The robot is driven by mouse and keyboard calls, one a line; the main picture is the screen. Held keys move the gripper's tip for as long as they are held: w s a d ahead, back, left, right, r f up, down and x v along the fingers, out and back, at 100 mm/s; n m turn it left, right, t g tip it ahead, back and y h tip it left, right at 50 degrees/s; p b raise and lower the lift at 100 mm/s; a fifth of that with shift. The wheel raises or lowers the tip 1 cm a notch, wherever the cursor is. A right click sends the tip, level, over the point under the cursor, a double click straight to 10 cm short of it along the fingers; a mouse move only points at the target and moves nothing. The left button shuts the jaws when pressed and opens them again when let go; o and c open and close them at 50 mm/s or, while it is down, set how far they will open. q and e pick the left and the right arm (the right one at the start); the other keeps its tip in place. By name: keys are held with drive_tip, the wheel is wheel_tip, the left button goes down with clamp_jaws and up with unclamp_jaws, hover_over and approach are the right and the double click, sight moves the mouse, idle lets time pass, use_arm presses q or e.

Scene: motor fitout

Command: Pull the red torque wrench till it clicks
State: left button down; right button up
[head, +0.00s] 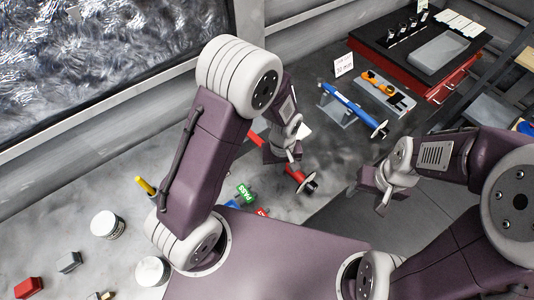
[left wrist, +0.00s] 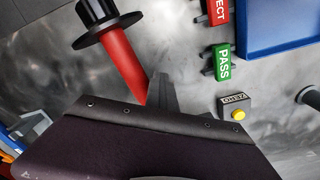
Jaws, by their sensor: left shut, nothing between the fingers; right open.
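The red torque wrench (head: 302,180) lies near the middle of the head view, its handle end with a round disc pointing to the lower right. My left arm and gripper cover its middle part. In the left wrist view its red handle (left wrist: 122,62) and black flange show at the upper left. My left gripper (head: 292,157) is shut and empty, right beside the handle; its fingers (left wrist: 162,92) show next to the red shaft, and I cannot tell whether they touch it. My right gripper (head: 382,205) is open and empty, to the right of the wrench.
A blue torque wrench (head: 350,106) rests on a stand behind. A sign (head: 344,65) and a red tool chest (head: 455,78) stand further back. A green PASS block (head: 245,193) and a yellow-button ZERO box (left wrist: 236,107) are near. Jars (head: 107,225) stand left.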

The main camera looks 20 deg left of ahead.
use_arm(q)
drive_tip(key=shift+w+d+p, duration=0.15)
drive_tip(key=shift+w+d, duration=0.3)
drive_tip(key=shift+w, duration=0.3)
drive_tip(key=shift+w+d+p, duration=0.15)
drive_tip(key=shift+w+d, duration=0.3)
drive_tip(key=shift+w, duration=0.3)
idle(0.7)
drive_tip(key=s+a, duration=0.4)
drive_tip(key=s, duration=0.2)
idle(0.9)
wheel_tip(320, 180, up, 9)
drive_tip(key=p, duration=0.8)
